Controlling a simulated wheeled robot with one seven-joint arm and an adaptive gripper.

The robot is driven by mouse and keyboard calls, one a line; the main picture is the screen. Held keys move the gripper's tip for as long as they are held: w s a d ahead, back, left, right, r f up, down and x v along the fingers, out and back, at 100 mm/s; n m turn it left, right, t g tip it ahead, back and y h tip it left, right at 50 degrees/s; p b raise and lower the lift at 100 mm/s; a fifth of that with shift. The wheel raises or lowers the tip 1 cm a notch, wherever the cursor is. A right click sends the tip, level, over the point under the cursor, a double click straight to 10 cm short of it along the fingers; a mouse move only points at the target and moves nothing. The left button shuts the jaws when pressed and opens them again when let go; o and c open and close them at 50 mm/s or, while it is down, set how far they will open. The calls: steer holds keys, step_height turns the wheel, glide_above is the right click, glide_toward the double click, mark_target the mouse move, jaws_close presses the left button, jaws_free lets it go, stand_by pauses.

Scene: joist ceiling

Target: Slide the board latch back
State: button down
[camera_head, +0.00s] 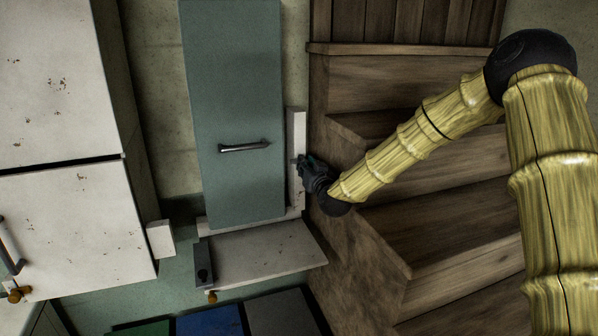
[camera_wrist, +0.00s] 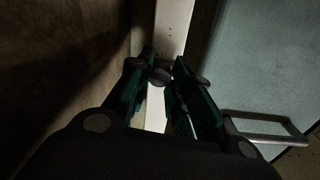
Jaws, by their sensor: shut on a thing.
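The teal board (camera_head: 230,80) stands upright in the middle of the head view, with a grey bar handle (camera_head: 244,147) on its face. Along its right edge runs a pale frame strip (camera_head: 298,125). My gripper (camera_head: 302,163) is at this strip, right of the handle. In the wrist view, my gripper (camera_wrist: 163,73) is shut on a small dark round latch knob (camera_wrist: 160,77) in front of the pale strip (camera_wrist: 173,28). The board (camera_wrist: 255,70) and its handle (camera_wrist: 270,137) show to the right there. The rest of the latch is hidden by my fingers.
Wooden steps (camera_head: 380,85) fill the right side behind my arm. A pale shelf (camera_head: 265,255) juts out below the board, with a dark block (camera_head: 203,262) at its left end. A worn white cabinet (camera_head: 70,225) stands at the left.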

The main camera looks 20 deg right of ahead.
steer(key=shift+d, duration=0.15)
steer(key=c, duration=1.5)
jaws_free()
steer(key=shift+d, duration=0.15)
steer(key=shift+o, duration=1.2)
steer(key=shift+d, duration=0.15)
steer(key=shift+a, duration=0.2)
steer(key=s, duration=1.2)
